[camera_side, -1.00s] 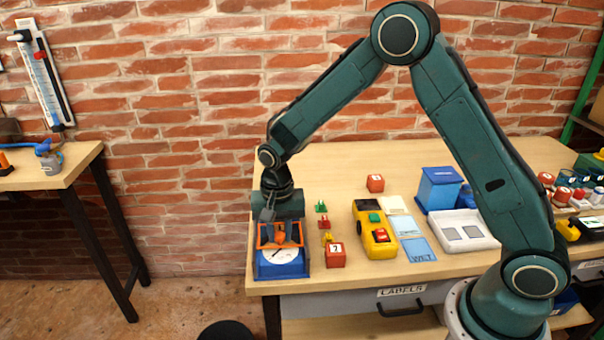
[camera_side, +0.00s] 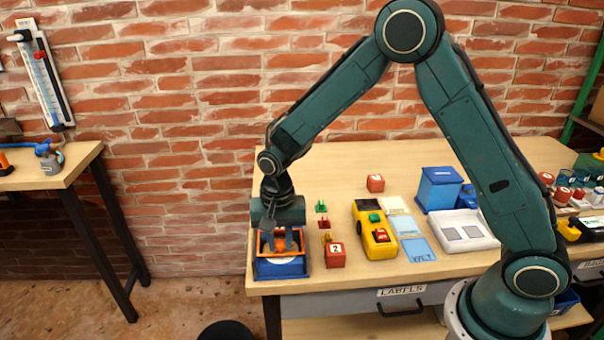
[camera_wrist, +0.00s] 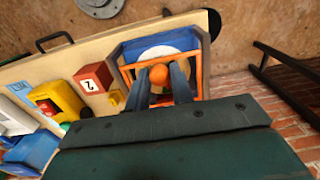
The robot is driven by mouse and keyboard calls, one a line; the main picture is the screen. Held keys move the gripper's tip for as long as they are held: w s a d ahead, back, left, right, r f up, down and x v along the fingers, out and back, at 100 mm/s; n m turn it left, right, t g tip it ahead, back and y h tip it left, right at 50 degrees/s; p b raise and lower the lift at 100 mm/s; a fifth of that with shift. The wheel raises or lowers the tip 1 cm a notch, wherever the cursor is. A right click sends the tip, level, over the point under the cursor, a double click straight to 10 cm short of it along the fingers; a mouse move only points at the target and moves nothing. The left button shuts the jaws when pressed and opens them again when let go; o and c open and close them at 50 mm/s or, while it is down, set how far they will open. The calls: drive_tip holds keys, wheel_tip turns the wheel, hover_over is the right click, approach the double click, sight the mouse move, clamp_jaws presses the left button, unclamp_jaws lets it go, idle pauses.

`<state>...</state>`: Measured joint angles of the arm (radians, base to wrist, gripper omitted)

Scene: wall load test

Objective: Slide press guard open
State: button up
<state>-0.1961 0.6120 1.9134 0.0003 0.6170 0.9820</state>
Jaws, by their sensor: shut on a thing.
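The press (camera_side: 280,268) is a blue base at the left front corner of the bench, with an orange guard frame (camera_side: 262,244) over it. In the wrist view the guard (camera_wrist: 201,78) has an orange knob (camera_wrist: 158,74), and a white disc (camera_wrist: 160,52) shows beyond it on the blue base (camera_wrist: 188,40). My gripper (camera_side: 281,244) is over the press, pointing down. In the wrist view my gripper (camera_wrist: 160,80) has its two fingers on either side of the knob, shut on it. In the side view the fingers hide most of the knob and disc.
A red numbered block (camera_side: 335,255) stands close right of the press. Small green (camera_side: 322,207) and red (camera_side: 325,223) parts lie behind it. A yellow device (camera_side: 375,228) is farther right. The bench's front edge is just before the press.

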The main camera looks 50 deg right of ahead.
drive_tip(key=shift+s+a, duration=0.35)
drive_tip(key=shift+a, duration=0.1)
idle(0.3)
drive_tip(key=o, duration=0.9)
drive_tip(key=shift+c, duration=0.2)
drive_tip(key=shift+r, duration=0.15)
drive_tip(key=shift+r, duration=3.4)
